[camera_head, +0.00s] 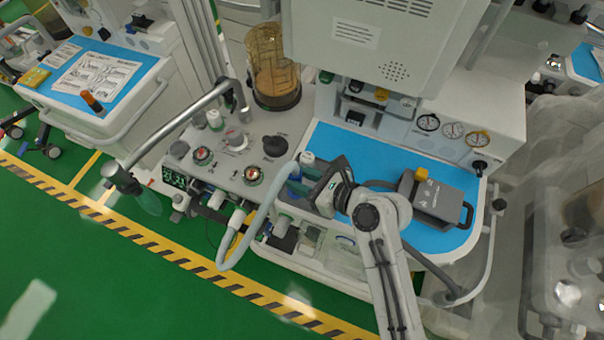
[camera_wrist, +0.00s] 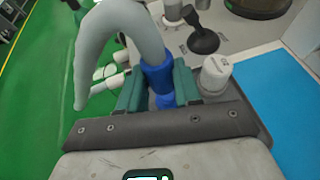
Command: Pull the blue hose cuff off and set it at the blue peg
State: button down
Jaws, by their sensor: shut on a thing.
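The blue hose cuff (camera_wrist: 156,76) is at the end of a thick pale grey hose (camera_wrist: 118,30). It sits between the two green fingers of my gripper (camera_wrist: 158,88) in the wrist view, and the fingers are shut on it. More blue shows just below the cuff, and I cannot tell whether that is the cuff or a port under it. In the head view my gripper (camera_head: 305,180) is at the left edge of the blue worktop, and the hose (camera_head: 262,212) loops down from it. I cannot make out the blue peg in either view.
A white-capped post (camera_wrist: 215,72) stands close to the right finger. A black knob (camera_head: 275,145) and several dials are on the panel to the left. A grey case (camera_head: 442,200) lies on the blue worktop (camera_head: 375,153). A metal arm (camera_head: 175,122) reaches out at left.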

jog(key=shift+f+b, duration=0.55)
jog(key=shift+f, duration=0.85)
jog(key=shift+p, duration=1.4)
dwell(0.6)
jog(key=shift+f+b, duration=0.5)
jog(key=shift+f, duration=0.45)
dwell(0.3)
jog(key=c, duration=0.7)
grip_release()
jog(key=shift+d, duration=0.1)
jog(key=b+v, duration=0.1)
jog(key=v, duration=0.9)
jog(key=shift+s+d+r, duration=0.15)
jog(key=shift+s+d, duration=0.05)
jog(key=shift+d, duration=0.05)
